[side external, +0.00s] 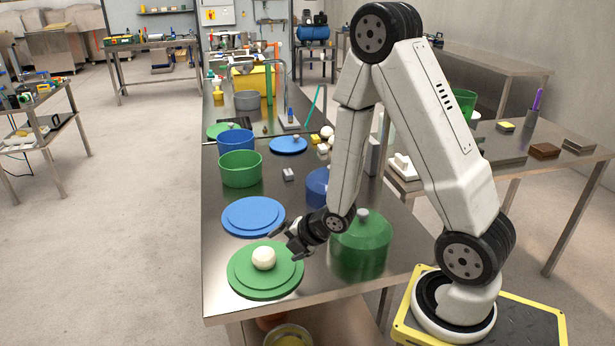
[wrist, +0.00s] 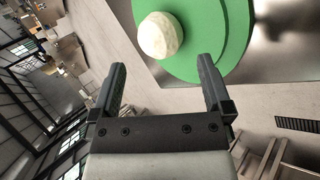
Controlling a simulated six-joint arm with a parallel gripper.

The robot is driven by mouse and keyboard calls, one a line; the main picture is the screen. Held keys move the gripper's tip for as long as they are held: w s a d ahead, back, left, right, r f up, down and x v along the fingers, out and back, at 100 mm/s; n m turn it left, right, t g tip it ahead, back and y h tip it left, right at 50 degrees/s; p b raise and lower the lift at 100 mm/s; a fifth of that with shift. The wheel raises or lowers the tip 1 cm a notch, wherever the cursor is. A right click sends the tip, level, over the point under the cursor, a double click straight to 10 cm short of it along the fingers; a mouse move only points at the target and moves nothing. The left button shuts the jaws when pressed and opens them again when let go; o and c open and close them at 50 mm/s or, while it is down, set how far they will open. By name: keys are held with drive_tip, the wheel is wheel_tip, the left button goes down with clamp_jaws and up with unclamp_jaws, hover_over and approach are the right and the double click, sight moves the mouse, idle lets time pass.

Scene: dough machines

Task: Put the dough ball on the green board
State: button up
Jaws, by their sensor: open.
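The dough ball (side external: 263,258) is white and round and sits on the green board (side external: 245,284), a round stepped disc at the near left corner of the steel table. In the wrist view the dough ball (wrist: 160,36) lies on the green board (wrist: 235,40), ahead of my fingertips. My gripper (side external: 288,245) is just to the right of the ball, apart from it. In the wrist view my gripper (wrist: 162,68) has its two fingers spread with nothing between them.
A blue round board (side external: 253,216) lies behind the green one. A green lidded pot (side external: 362,247) stands close to the right of my gripper. A green pot (side external: 240,170) and a blue pot (side external: 236,142) stand farther back. The table (side external: 222,304) ends just left of the green board.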

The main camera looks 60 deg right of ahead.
drive_tip(key=s+a+r+m+g, duration=0.6)
drive_tip(key=s+r+m, duration=0.2)
drive_tip(key=m, duration=1.1)
drive_tip(key=shift+a+r+m, duration=0.15)
drive_tip(key=shift+m, duration=0.15)
